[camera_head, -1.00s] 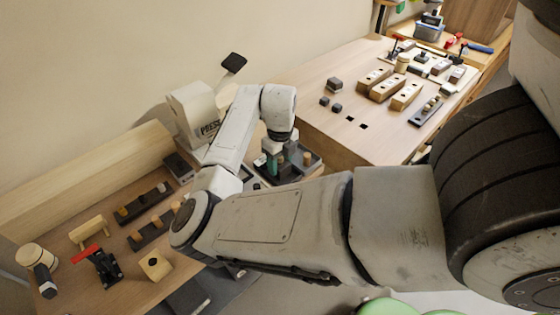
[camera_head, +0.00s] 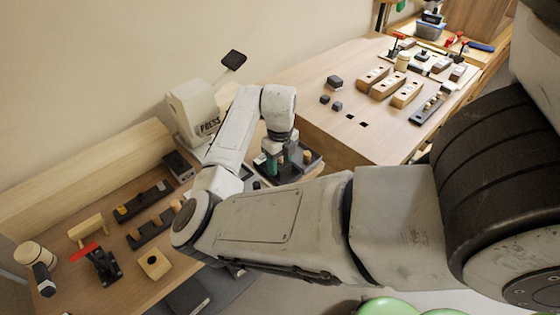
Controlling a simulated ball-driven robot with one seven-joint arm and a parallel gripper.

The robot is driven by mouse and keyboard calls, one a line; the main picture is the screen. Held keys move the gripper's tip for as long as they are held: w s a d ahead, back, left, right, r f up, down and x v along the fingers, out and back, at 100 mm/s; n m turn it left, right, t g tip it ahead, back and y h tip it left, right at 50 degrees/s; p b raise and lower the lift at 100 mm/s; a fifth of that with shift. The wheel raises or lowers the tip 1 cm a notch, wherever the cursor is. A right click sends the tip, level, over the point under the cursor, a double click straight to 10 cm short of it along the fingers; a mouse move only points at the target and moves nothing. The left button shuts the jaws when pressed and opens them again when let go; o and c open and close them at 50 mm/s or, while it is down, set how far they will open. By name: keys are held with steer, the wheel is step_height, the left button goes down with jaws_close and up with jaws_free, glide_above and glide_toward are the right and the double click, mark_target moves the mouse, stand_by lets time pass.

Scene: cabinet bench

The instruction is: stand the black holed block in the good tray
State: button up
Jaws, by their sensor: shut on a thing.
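My gripper (camera_head: 279,154) points down at a dark tray (camera_head: 301,172) in the middle of the picture, just right of the press. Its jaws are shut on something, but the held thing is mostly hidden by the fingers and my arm. I cannot make out a hole or the full shape of it. A wooden peg-like piece (camera_head: 307,157) stands at the right side of the same tray. I cannot read any label that tells whether this is the good tray.
The white press (camera_head: 193,108) with a black lever pad (camera_head: 233,59) stands left of my gripper. A lower bench holds dark racks (camera_head: 143,201), a red-handled clamp (camera_head: 101,262) and a pale holed block (camera_head: 155,264). The right bench top (camera_head: 310,108) has clear room around small dark cubes (camera_head: 337,106).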

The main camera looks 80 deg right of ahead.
steer(key=shift+f, duration=0.3)
steer(key=o, duration=0.9)
steer(key=shift+c, duration=0.8)
steer(key=shift+o, duration=0.7)
steer(key=shift+r+p, duration=2.6)
steer(key=shift+r, duration=1)
